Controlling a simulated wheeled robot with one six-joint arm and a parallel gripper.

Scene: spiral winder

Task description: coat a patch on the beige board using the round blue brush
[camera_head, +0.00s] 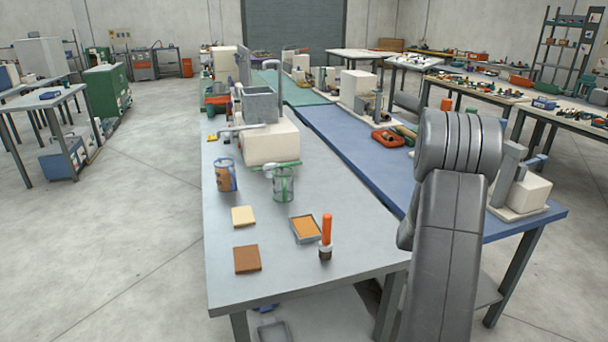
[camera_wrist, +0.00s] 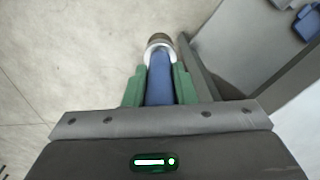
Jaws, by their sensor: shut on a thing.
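My gripper (camera_wrist: 160,72) is shut on the round blue brush (camera_wrist: 159,88), its green fingers on either side of the blue handle. The brush's pale collar and brown bristle end point away from my gripper, with pale floor behind them in the wrist view. The beige board (camera_head: 242,216) lies flat on the grey table, behind a brown board (camera_head: 247,259). A shallow tray with orange-brown contents (camera_head: 305,229) lies to the right of the boards. In the head view my arm shows at the right, but my gripper and the blue brush are hidden.
An orange-handled brush (camera_head: 326,229) stands upright beside the tray. Two cans, one brown and blue (camera_head: 225,177) and one grey and green (camera_head: 284,186), stand behind the boards. Machine parts fill the table's far end (camera_head: 271,140). The grey table's near left (camera_head: 222,285) is clear.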

